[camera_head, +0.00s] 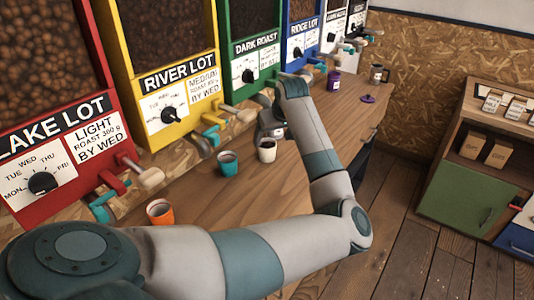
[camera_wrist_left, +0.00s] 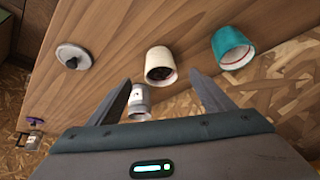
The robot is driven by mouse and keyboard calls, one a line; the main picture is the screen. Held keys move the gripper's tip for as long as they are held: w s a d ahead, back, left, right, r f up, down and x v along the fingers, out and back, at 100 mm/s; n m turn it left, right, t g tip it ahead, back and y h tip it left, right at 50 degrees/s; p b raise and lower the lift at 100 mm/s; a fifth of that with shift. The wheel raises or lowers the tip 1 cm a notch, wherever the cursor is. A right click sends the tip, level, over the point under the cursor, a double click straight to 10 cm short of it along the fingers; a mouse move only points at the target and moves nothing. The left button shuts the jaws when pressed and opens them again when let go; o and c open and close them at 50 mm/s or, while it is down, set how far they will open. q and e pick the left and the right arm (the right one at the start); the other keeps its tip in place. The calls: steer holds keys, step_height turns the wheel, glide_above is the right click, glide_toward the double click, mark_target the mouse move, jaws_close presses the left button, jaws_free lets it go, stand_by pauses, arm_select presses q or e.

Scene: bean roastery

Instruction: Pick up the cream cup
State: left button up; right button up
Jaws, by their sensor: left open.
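The cream cup (camera_head: 267,150) stands upright on the wooden counter, just right of the teal cup (camera_head: 228,163). In the left wrist view the cream cup (camera_wrist_left: 160,62) has dark contents and appears between and beyond the fingertips. My left gripper (camera_wrist_left: 160,82) is open and empty, with one finger to each side of the cup's line. In the head view my left arm reaches over the counter and its gripper (camera_head: 270,127) is close behind the cream cup, partly hidden by the arm. My right gripper is in neither view.
The teal cup (camera_wrist_left: 233,47) is close beside the cream cup. A pale canister (camera_wrist_left: 139,101) and a pale lid with dark knob (camera_wrist_left: 72,56) are nearby. An orange cup (camera_head: 160,211), purple jar (camera_head: 333,81) and mug (camera_head: 377,74) stand farther off. Dispensers line the back.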

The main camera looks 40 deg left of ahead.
mark_target(268, 147)
arm_select(q)
steer(key=shift+x, duration=1.8)
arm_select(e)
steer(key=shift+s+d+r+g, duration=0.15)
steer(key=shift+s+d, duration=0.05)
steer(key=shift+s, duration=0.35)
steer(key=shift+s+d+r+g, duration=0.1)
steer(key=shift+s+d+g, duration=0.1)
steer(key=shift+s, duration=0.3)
arm_select(q)
steer(key=shift+p, duration=0.3)
steer(key=shift+w+a+f+p, duration=0.15)
steer(key=shift+a+f+p, duration=0.1)
steer(key=shift+a+p, duration=0.1)
steer(key=p+x, duration=0.1)
steer(key=x, duration=0.2)
steer(key=shift+a, duration=0.1)
steer(key=shift+w+a+f, duration=0.2)
steer(key=shift+f, duration=0.4)
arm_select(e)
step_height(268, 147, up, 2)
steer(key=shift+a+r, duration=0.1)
arm_select(q)
steer(key=c, duration=1.3)
